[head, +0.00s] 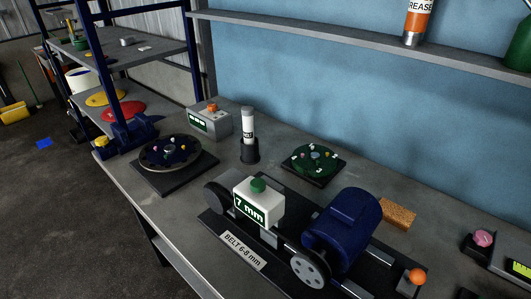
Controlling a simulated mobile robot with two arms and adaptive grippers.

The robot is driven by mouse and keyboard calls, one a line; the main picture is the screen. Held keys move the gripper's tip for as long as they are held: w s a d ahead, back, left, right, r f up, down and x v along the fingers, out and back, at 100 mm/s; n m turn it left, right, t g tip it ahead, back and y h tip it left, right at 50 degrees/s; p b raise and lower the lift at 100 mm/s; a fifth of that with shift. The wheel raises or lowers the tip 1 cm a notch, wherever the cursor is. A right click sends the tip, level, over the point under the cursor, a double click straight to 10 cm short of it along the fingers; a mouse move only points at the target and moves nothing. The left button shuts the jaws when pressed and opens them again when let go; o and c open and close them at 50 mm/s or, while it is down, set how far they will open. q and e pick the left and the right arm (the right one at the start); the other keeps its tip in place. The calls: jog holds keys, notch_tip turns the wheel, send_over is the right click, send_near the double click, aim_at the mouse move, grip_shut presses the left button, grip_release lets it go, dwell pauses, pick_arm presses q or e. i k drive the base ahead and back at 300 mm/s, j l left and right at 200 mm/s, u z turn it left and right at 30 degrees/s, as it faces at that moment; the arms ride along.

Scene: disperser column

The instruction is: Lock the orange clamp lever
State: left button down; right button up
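An orange ball-shaped knob (417,276) is at the right end of the black base plate (215,222), near the lower right of the head view. It looks like the end of the orange clamp lever; its arm below is dark and hard to make out, so I cannot tell its angle. A blue motor (342,228) sits on the same plate, left of the knob. A white block (258,202) marked "7 mm" with a green top stands further left, near two pulleys (309,269). Neither of my grippers is in view.
Two round discs with small pegs, one dark (153,155) and one green (298,159), lie behind the motor. A grey box (208,126) with an orange top, a white tube (247,122), a brown block (398,213) and a pink ball (484,238) stand around. A shelf (350,33) runs above.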

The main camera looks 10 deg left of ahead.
aim_at(417, 277)
jog(key=j+z, duration=0.1)
jog(key=j, duration=0.5)
jog(key=z, duration=1.25)
jog(key=k+l+z, duration=0.25)
jog(key=k+l, duration=0.35)
jog(key=k, duration=0.15)
jog(key=i+j, duration=0.1)
jog(key=i, duration=0.4)
